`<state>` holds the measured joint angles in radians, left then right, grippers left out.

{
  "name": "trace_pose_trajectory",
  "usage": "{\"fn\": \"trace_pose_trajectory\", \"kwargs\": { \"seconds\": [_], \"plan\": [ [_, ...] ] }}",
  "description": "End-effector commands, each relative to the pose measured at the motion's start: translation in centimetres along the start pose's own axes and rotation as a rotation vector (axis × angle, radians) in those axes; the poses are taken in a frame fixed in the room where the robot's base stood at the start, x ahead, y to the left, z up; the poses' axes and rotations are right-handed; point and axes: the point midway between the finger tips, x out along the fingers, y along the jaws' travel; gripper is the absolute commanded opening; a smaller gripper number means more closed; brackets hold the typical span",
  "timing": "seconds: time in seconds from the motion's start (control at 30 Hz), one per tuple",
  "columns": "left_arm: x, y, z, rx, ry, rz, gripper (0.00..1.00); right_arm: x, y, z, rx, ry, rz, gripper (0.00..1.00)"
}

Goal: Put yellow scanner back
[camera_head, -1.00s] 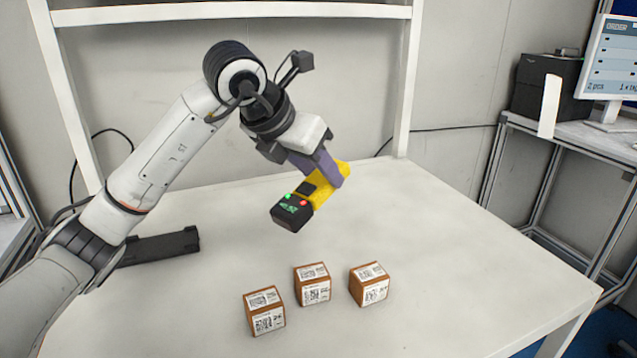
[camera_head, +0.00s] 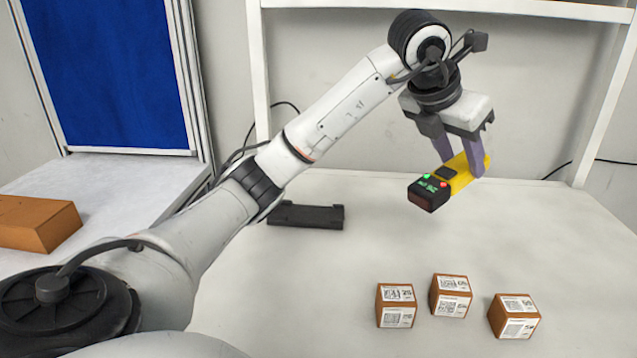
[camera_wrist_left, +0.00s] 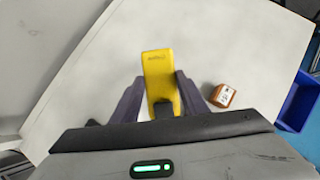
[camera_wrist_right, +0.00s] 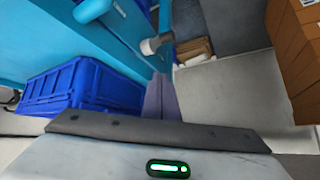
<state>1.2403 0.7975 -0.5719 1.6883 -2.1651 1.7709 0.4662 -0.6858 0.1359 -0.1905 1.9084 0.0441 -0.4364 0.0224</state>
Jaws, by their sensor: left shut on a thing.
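The yellow scanner (camera_head: 460,178) has a black head with a small green display and green and red lights. My left gripper (camera_head: 463,160) is shut on its yellow handle and holds it above the white table. Its head points to the lower left in the head view. In the left wrist view the yellow handle (camera_wrist_left: 160,76) lies between the two purple fingers (camera_wrist_left: 158,98). A black flat stand (camera_head: 310,215) lies on the table at the left, apart from the scanner. My right gripper (camera_wrist_right: 161,98) shows only in the right wrist view, its fingers together and empty.
Three brown boxes with white labels, the middle one (camera_head: 451,296) among them, stand at the table's front. The white table (camera_head: 350,270) is clear between them and the stand. A brown box (camera_head: 38,223) lies far left. A blue crate (camera_wrist_right: 85,88) shows in the right wrist view.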

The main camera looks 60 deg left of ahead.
Motion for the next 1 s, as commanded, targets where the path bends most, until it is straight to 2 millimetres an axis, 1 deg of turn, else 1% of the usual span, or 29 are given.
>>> {"fn": "trace_pose_trajectory", "kwargs": {
  "seconds": [0.03, 0.07, 0.1, 0.17, 0.2, 0.27, 0.3, 0.37, 0.4, 0.5, 0.6, 0.7, 0.83, 1.0],
  "plan": [
    [0.8, 2.8, -0.7, -0.056, 0.019, 0.043, 0.11, 0.3, 0.0, 0.3, 0.0, 0.0, 0.0, 0.0],
    [1.1, 4.3, -1.0, -0.089, 0.03, 0.066, 0.11, 0.4, 0.0, 0.3, 0.0, 0.0, 0.0, 0.0],
    [1.5, 6.5, -1.6, -0.134, 0.045, 0.1, 0.11, 0.5, 0.1, 0.5, 0.0, 0.0, 0.0, 0.0],
    [2.0, 9.6, -2.6, -0.203, 0.069, 0.146, 0.11, 0.7, 0.1, 0.6, 0.0, 0.0, 0.0, 0.0],
    [2.2, 11.7, -3.3, -0.25, 0.083, 0.177, 0.11, 0.8, 0.1, 0.7, 0.0, 0.001, 0.0, 0.0],
    [2.4, 14.8, -4.5, -0.319, 0.104, 0.222, 0.11, 0.9, 0.1, 0.9, 0.0, 0.001, 0.0, 0.0],
    [2.5, 16.8, -5.4, -0.366, 0.119, 0.25, 0.11, 1.0, 0.1, 1.0, 0.0, 0.001, 0.0, 0.0],
    [2.5, 19.8, -6.8, -0.437, 0.14, 0.29, 0.11, 1.2, 0.1, 1.1, 0.0, 0.001, 0.0, 0.0],
    [2.4, 21.6, -7.7, -0.481, 0.153, 0.314, 0.11, 1.3, 0.1, 1.2, 0.0, 0.001, 0.0, 0.0],
    [1.9, 25.6, -9.9, -0.584, 0.179, 0.368, 0.11, 1.5, 0.1, 1.4, 0.0, 0.001, 0.0, 0.0],
    [1.3, 28.5, -11.8, -0.662, 0.201, 0.406, 0.11, 1.6, 0.1, 1.6, 0.0, 0.001, 0.0, 0.0],
    [0.8, 30.5, -13.2, -0.718, 0.214, 0.431, 0.11, 1.7, 0.1, 1.6, 0.0, 0.001, 0.0, 0.0],
    [0.8, 31.7, -14.4, -0.753, 0.224, 0.447, 0.11, 1.9, 0.2, 1.8, 0.0, 0.001, 0.0, 0.0],
    [3.2, 31.9, -16.5, -0.758, 0.23, 0.451, 0.11, 2.3, 0.2, 2.2, 0.0, 0.001, 0.0, 0.0]
  ]
}}
